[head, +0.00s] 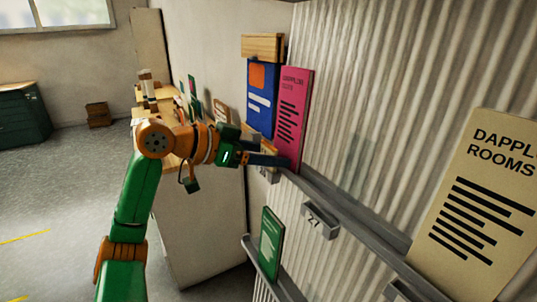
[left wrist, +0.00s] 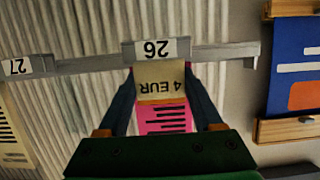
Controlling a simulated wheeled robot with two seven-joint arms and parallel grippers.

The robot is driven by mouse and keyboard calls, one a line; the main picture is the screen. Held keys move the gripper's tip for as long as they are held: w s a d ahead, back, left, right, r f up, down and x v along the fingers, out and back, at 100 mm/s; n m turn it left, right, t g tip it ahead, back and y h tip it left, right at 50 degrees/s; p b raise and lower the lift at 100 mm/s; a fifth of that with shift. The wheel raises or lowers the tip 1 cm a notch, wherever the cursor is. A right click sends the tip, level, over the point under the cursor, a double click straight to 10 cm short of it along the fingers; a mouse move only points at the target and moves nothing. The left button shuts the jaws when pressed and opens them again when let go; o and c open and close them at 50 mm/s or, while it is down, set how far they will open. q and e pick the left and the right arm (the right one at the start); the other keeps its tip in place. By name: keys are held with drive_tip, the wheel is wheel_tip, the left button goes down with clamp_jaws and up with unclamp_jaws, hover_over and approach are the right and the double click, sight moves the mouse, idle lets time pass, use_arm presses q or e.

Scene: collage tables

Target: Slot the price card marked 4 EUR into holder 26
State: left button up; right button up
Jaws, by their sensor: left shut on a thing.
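The price card marked 4 EUR (left wrist: 160,80) is tan and appears upside down in the left wrist view. My left gripper (left wrist: 158,88) is shut on it, with a finger at each side. The card's edge meets holder 26 (left wrist: 156,50), a grey label block on the rail. I cannot tell how far the card sits in the slot. In the head view my left gripper (head: 278,160) is at the rail, just in front of the pink poster (head: 293,110); its fingers mostly hide the card and holder there. My right gripper is not in view.
Holder 27 (head: 318,220) is empty farther along the grey rail (head: 350,212). A blue poster (head: 262,98) hangs left of the pink one. A cream poster (head: 480,200) stands at right, a green one (head: 270,240) on a lower rail. A cluttered wooden table (head: 146,122) lies behind my arm.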

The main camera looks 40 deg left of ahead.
use_arm(q)
drive_tip(key=shift+f, duration=0.15)
drive_tip(key=shift+f+b, duration=0.15)
drive_tip(key=shift+b, duration=0.15)
drive_tip(key=o, duration=1.3)
drive_tip(key=shift+a, duration=0.1)
drive_tip(key=shift+o, duration=0.2)
drive_tip(key=shift+f, duration=0.1)
